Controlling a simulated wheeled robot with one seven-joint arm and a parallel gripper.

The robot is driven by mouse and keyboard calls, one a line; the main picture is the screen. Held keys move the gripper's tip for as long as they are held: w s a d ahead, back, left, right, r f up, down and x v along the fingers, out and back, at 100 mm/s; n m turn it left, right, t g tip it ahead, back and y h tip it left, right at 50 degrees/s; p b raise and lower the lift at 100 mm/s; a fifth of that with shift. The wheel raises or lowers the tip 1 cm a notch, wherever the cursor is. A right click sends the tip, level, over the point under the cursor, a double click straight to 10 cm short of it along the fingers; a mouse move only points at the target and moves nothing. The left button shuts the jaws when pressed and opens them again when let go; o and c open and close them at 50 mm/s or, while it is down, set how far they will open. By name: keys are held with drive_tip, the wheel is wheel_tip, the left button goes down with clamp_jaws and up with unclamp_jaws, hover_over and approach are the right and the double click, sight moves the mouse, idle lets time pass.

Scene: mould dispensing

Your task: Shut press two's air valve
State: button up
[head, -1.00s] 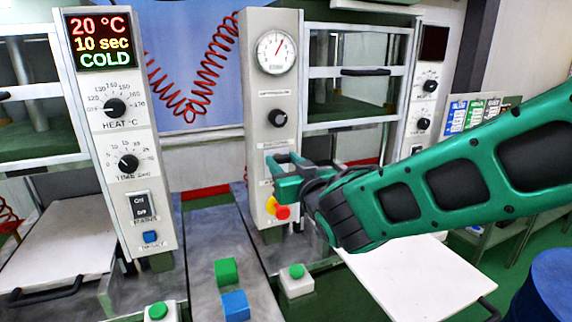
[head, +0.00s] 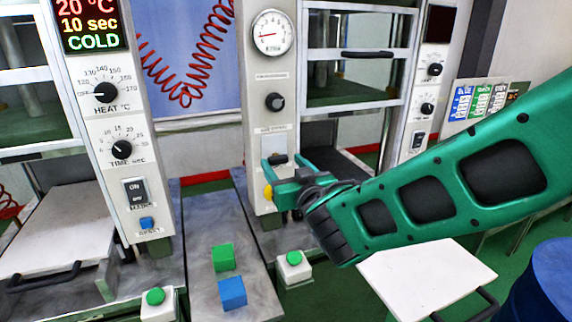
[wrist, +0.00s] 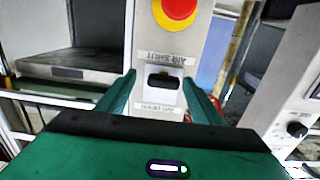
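Press two's grey control column (head: 258,95) stands mid-picture in the head view. Its gauge (head: 273,33) needle points left, at the low end. In the wrist view, which is upside down, the air valve's black handle (wrist: 164,81) sits on a pale plate between labels. My gripper (head: 272,175) is at the column front; its fingers (wrist: 158,79) are apart, one on each side of the handle, and hold nothing visible. I cannot tell whether anything touches the handle.
A red stop button (wrist: 179,6) on yellow sits beside the valve; only a yellow edge (head: 268,192) shows in the head view. A black knob (head: 275,102) is above the valve. Green (head: 223,257) and blue (head: 232,293) blocks lie on the bench. A blue drum (head: 545,285) stands right.

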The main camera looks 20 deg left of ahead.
drive_tip(key=shift+s+a+r, duration=0.1)
drive_tip(key=shift+s+r, duration=0.05)
drive_tip(key=shift+s, duration=0.15)
drive_tip(key=v, duration=1)
drive_tip(key=shift+d, duration=0.3)
